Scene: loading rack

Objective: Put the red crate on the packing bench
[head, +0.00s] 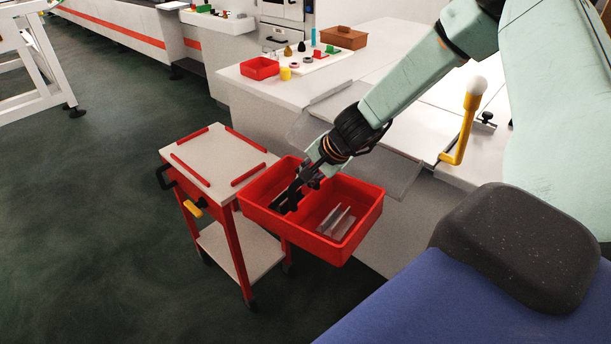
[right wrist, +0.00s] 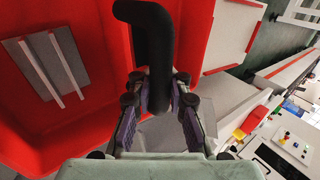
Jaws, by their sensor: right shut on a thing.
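The red crate (head: 290,232) is an open box with a black handle bar (right wrist: 153,45) and grey metal profile pieces (head: 337,222) inside. My right gripper (head: 290,196) reaches down into its left part. In the right wrist view its fingers are on either side of the black handle and closed on it. The crate hangs tilted to the right of the trolley, overlapping the trolley's edge in the head view; I see no support under it. A white bench (head: 395,35) stands behind; whether it is the packing bench I cannot tell. My left gripper is out of view.
The red-and-white trolley (head: 216,158) has a clear top with red edge strips. On the white bench are a small red bin (head: 260,68), a brown box (head: 343,37) and several small items. A yellow lever (head: 467,120) stands at the right. Open floor lies left.

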